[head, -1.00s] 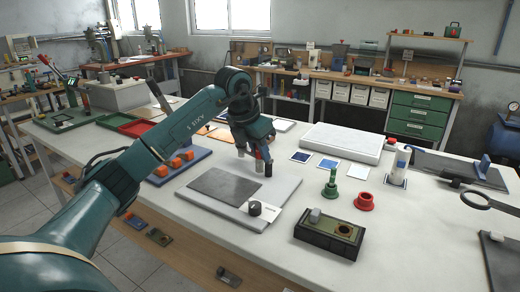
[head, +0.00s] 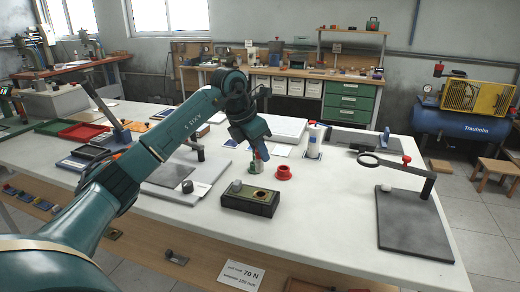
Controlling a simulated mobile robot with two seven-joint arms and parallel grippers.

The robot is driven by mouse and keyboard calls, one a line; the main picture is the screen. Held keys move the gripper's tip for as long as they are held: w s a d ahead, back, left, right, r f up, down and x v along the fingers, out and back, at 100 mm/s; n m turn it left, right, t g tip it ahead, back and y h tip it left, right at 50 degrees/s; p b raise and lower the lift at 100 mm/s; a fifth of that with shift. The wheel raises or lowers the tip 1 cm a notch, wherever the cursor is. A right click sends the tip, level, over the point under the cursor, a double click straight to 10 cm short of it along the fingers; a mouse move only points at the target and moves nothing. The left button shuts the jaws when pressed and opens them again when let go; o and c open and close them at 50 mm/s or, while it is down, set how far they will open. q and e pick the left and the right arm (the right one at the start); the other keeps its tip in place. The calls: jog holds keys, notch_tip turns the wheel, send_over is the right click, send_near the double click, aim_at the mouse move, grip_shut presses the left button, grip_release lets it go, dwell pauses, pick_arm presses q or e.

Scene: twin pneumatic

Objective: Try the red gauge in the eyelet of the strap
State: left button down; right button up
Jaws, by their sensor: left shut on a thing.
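My left gripper (head: 261,150) points down over the table, its fingers close together. The gauge in it is mostly hidden by the fingers; I take it for the red one. A red round holder (head: 284,173) with an open top stands just right of the fingers. A green piece (head: 256,167) stands behind or under the fingertips, its top covered by them. In front lies a dark block (head: 250,200) with a brass-ringed opening (head: 258,194) and a grey knob (head: 236,185). I cannot clearly tell the strap or its eyelet. My right gripper is not in view.
A grey plate (head: 172,174) with a dark knob (head: 187,186) lies left. The front middle of the table is clear.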

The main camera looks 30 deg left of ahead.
aim_at(262, 170)
pick_arm(q)
jog(key=shift+d+f, duration=0.1)
jog(key=shift+d, duration=0.1)
jog(key=shift+a+f+b, duration=0.1)
jog(key=shift+f+b, duration=1.2)
notch_tip(262, 170, down, 3)
jog(key=shift+r+b, duration=0.15)
jog(key=shift+b, duration=1.05)
jog(key=shift+f, duration=0.6)
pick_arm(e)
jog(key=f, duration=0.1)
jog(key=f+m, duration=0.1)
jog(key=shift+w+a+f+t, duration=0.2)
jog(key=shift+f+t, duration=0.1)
pick_arm(q)
jog(key=shift+p, duration=0.3)
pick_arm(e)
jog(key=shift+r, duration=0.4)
pick_arm(q)
jog(key=shift+f+b, duration=0.75)
jog(key=shift+f, duration=0.85)
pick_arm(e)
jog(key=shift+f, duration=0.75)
pick_arm(q)
jog(key=shift+r, duration=0.15)
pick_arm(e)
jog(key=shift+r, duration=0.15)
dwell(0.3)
